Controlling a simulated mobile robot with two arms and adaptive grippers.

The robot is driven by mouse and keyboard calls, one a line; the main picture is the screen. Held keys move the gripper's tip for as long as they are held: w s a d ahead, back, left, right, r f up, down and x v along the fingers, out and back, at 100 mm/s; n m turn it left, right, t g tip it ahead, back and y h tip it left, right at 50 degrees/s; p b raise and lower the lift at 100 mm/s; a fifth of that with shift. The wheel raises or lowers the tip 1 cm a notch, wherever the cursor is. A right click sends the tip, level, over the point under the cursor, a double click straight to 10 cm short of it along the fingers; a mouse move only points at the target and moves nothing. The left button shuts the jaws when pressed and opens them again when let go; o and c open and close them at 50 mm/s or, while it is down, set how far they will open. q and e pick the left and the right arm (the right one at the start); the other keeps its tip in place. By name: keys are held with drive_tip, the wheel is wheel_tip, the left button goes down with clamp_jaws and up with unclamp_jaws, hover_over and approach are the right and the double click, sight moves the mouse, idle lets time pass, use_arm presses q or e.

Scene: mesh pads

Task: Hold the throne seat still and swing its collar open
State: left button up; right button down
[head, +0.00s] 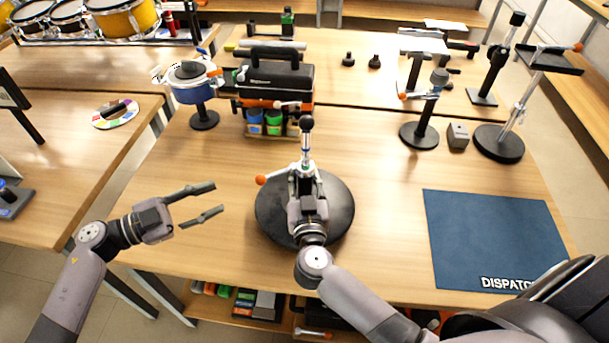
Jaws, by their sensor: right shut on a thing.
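The throne seat appears to be the large round black disc (335,205) lying flat on the table, with an upright metal post (306,143) topped by a black knob. A lever with an orange tip (261,180) sticks out to the left of the post; it appears to belong to the collar. My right gripper (304,168) is shut at the post, above the disc. It hides the collar and the exact grip, so I cannot tell how far the collar is open. My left gripper (213,201) is open and empty, left of the disc and apart from it.
A blue mat (490,240) lies at the right. Behind the disc stand a black toolbox (278,80) and a blue drum-like pot (194,85) on a stand. Black-based stands (418,135) are at the back right. The table between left gripper and disc is clear.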

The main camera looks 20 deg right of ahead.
use_arm(q)
drive_tip(key=shift+r, duration=0.25)
idle(0.3)
drive_tip(key=shift+o, duration=0.2)
drive_tip(key=m+g+y, duration=0.2)
drive_tip(key=y, duration=1.6)
approach(260, 177)
wheel_tip(260, 177, down, 5)
drive_tip(key=shift+f, duration=0.1)
drive_tip(key=shift+s+f, duration=0.1)
drive_tip(key=shift+f, duration=1.85)
drive_tip(key=shift+c, duration=0.5)
